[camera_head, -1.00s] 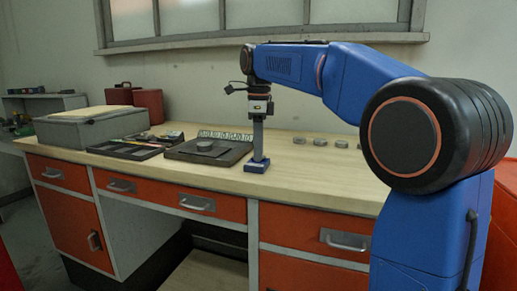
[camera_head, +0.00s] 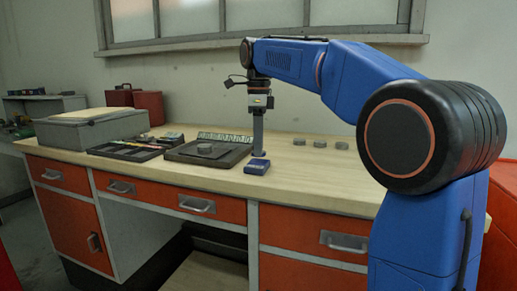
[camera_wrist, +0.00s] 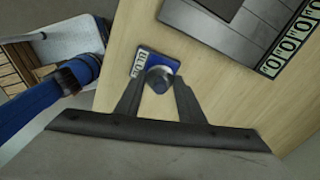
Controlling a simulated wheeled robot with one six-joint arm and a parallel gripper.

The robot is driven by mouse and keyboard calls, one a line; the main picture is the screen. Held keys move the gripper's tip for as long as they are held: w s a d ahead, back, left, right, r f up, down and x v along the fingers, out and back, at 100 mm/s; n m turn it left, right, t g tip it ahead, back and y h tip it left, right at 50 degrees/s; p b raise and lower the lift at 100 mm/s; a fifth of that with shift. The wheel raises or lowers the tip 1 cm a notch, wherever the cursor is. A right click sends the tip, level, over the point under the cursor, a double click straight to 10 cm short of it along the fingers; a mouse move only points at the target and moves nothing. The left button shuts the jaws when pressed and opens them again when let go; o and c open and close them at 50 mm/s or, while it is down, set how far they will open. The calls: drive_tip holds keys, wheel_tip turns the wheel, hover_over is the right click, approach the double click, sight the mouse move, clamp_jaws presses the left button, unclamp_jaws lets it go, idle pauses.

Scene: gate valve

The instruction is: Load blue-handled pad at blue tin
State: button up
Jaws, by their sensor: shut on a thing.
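The blue tin (camera_head: 257,167) stands on the bench near its front edge, beside the dark tray. In the wrist view the blue tin (camera_wrist: 137,58) shows a white label with dark marks. My gripper (camera_head: 259,152) is above and just behind the tin, pointing down. In the wrist view my gripper (camera_wrist: 158,84) is shut on a small rounded grey and blue thing (camera_wrist: 160,74), likely the blue-handled pad. That thing overlaps the near edge of the tin in this view. Whether they touch cannot be told.
A shallow dark box (camera_head: 125,151) and a grey case (camera_head: 92,127) stand farther left. The bench front is clear.

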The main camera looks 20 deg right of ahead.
drive_tip(key=shift+r, duration=2.4)
drive_tip(key=shift+s, duration=0.1)
